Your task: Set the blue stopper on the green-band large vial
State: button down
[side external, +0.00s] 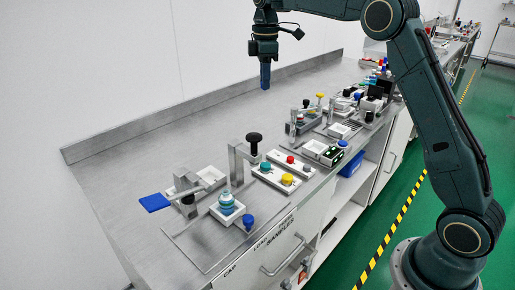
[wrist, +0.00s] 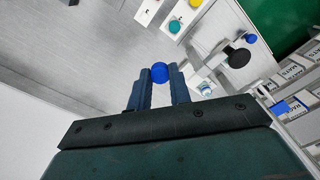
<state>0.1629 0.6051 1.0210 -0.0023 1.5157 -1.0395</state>
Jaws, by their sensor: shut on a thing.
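My gripper (side external: 265,84) is high above the steel bench, pointing down. In the wrist view its two fingers (wrist: 160,78) are closed on a round blue stopper (wrist: 160,72), held at the fingertips. In the side view the stopper cannot be made out from the dark fingers. A vial with white, blue and green-teal bands (side external: 226,202) stands upright in a white tray at the front left of the bench, well apart from my gripper. A pale, teal-tinted object, perhaps this vial, shows partly in the wrist view (wrist: 205,88). Whether it is the large green-band one, I cannot tell surely.
A post with a black knob (side external: 254,139) stands behind the tray, and a blue knob (side external: 248,221) is at its right. White panels with coloured buttons (side external: 287,172) lie right. The bench's back left is clear.

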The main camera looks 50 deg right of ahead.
jog(key=s+a+n, duration=0.2)
jog(key=s+a, duration=0.2)
jog(key=a, duration=0.7)
jog(key=s+a+n, duration=0.3)
jog(key=s+a, duration=0.1)
jog(key=a, duration=0.7)
notch_tip(320, 180, down, 11)
jog(key=shift+a+r, duration=0.2)
jog(key=shift+a, duration=0.2)
jog(key=shift+f, duration=0.15)
jog(key=shift+f, duration=3)
jog(key=shift+f, duration=0.35)
jog(key=c, duration=1.2)
grip_release()
